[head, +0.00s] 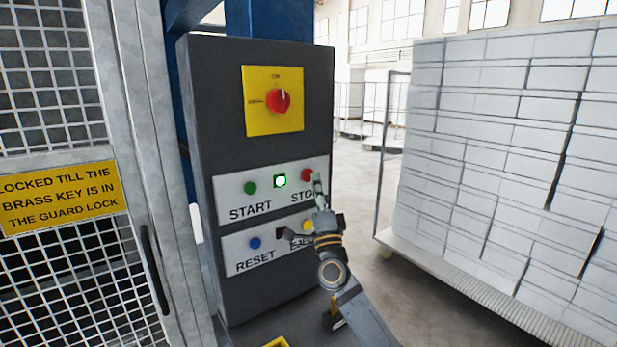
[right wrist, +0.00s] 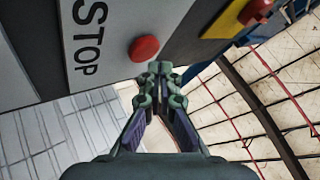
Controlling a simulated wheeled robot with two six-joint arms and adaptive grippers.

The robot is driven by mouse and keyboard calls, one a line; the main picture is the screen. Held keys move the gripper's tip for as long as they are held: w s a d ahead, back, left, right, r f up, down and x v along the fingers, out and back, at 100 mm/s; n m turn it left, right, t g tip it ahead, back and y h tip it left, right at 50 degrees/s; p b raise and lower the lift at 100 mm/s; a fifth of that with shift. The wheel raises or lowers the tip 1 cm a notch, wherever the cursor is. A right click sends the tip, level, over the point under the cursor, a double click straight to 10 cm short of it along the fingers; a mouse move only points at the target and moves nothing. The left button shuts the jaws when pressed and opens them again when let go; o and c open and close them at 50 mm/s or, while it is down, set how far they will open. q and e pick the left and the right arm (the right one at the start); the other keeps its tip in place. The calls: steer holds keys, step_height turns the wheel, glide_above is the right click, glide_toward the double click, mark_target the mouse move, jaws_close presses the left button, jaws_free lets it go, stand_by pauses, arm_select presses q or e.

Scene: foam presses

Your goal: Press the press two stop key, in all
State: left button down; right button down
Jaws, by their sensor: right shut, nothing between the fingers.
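The control box (head: 205,130) is dark grey with two white panels. On the upper panel, the red stop key (head: 307,174) sits above the word STOP, beside a lit green lamp (head: 280,181) and a green start key (head: 250,188). My right gripper (head: 318,180) is shut and empty, its tips just right of the stop key and partly over the end of its label. In the right wrist view the red stop key (right wrist: 144,48) shows just beyond the shut fingertips; I cannot tell whether they touch. My left gripper is not in view.
A red rotary switch (head: 277,102) on a yellow plate is above. A blue reset key (head: 255,243) and a yellow key (head: 307,225) are on the lower panel. A mesh guard door (head: 140,120) stands left; a cart of stacked white blocks (head: 490,150) stands right.

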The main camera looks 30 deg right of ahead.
steer(key=shift+w+h, duration=0.15)
steer(key=shift+h, duration=0.15)
stand_by(0.5)
steer(key=shift+w, duration=0.3)
steer(key=shift+w+b, duration=0.35)
steer(key=shift+w, duration=0.05)
stand_by(0.7)
steer(key=shift+s+r, duration=0.1)
steer(key=shift+s+p, duration=0.7)
steer(key=shift+s, duration=0.05)
